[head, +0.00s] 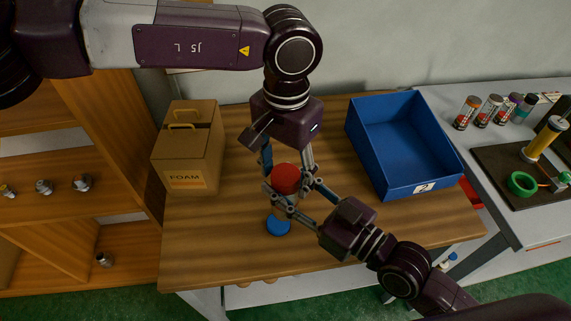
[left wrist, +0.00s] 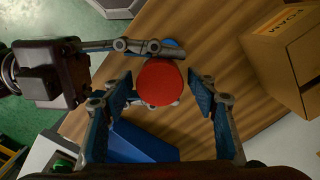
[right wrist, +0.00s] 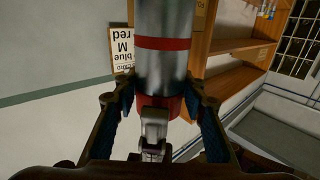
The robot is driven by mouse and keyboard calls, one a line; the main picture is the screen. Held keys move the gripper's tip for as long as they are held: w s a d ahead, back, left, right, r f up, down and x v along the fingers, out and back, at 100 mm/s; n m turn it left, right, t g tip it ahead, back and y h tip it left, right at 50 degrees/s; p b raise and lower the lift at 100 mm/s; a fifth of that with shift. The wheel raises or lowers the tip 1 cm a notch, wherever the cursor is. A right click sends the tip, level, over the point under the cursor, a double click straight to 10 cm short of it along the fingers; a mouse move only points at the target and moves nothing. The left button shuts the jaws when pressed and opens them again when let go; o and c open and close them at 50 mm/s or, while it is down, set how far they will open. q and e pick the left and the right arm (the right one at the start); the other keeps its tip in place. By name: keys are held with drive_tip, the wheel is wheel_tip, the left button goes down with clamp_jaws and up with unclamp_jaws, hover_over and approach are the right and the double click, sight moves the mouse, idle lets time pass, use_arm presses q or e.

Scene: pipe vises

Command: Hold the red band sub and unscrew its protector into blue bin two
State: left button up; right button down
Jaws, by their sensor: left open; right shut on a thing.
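The sub is a silver cylinder (right wrist: 162,68) with a red band (right wrist: 162,44) in the right wrist view. Its red protector (head: 286,178) faces up in the head view and shows as a round red top in the left wrist view (left wrist: 160,83). My right gripper (head: 289,192) is shut on the sub's body, just below the protector. My left gripper (head: 286,166) is open above, its fingers spread on both sides of the protector with gaps showing in the left wrist view (left wrist: 160,88). Blue bin two (head: 397,188) stands on the table to the right and looks empty.
A blue round piece (head: 278,226) shows below the sub; I cannot tell whether it is attached. A FOAM box (head: 187,160) stands at the table's left. Shelves with fittings (head: 82,183) are further left. A side bench (head: 490,185) holds several jars. The table's front left is clear.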

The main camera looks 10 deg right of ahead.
use_arm(q)
drive_tip(key=c, duration=1.2)
drive_tip(key=shift+n, duration=1.7)
drive_tip(key=shift+c, duration=0.3)
drive_tip(key=o, duration=1.3)
